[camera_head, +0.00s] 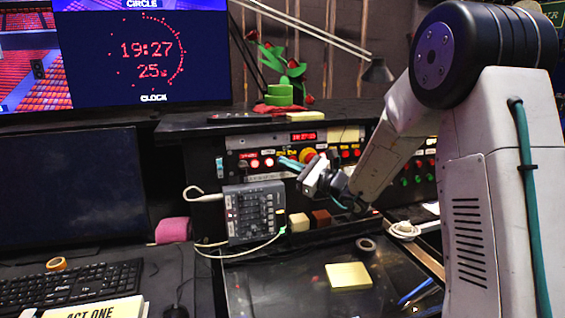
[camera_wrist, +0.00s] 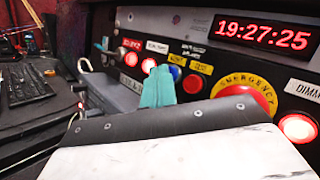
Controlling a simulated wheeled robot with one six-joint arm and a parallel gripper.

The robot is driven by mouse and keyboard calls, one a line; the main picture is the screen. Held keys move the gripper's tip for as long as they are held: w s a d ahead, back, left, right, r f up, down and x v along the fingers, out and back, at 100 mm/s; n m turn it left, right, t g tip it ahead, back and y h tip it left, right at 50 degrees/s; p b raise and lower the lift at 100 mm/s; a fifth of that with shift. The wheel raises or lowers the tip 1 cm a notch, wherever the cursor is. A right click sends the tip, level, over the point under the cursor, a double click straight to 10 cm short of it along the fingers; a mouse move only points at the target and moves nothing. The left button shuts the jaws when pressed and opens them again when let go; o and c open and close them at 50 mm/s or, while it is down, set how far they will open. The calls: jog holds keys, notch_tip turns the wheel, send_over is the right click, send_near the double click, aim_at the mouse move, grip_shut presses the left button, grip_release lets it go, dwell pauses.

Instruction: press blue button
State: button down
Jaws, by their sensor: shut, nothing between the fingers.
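The blue button (camera_wrist: 176,72) shows in the wrist view as a small blue patch on the black panel, partly hidden behind my teal fingertips. My gripper (camera_wrist: 161,70) is shut and empty, its tips overlapping the left side of the button. I cannot tell whether they touch it. In the head view my gripper (camera_head: 288,162) reaches left to the panel (camera_head: 235,143), and I cannot make out the blue button behind it.
A red button (camera_wrist: 192,84) sits right of the blue one, then the emergency button (camera_wrist: 242,90). Lit red buttons (camera_wrist: 149,66) are to the left. A grey mixer box (camera_head: 255,212) with cables stands below my gripper. The dark desktop in front holds a yellow pad (camera_head: 348,276).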

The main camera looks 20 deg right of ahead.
jog(key=shift+s+r, duration=0.1)
jog(key=shift+s, duration=0.7)
jog(key=s, duration=0.5)
jog(key=shift+r, duration=0.35)
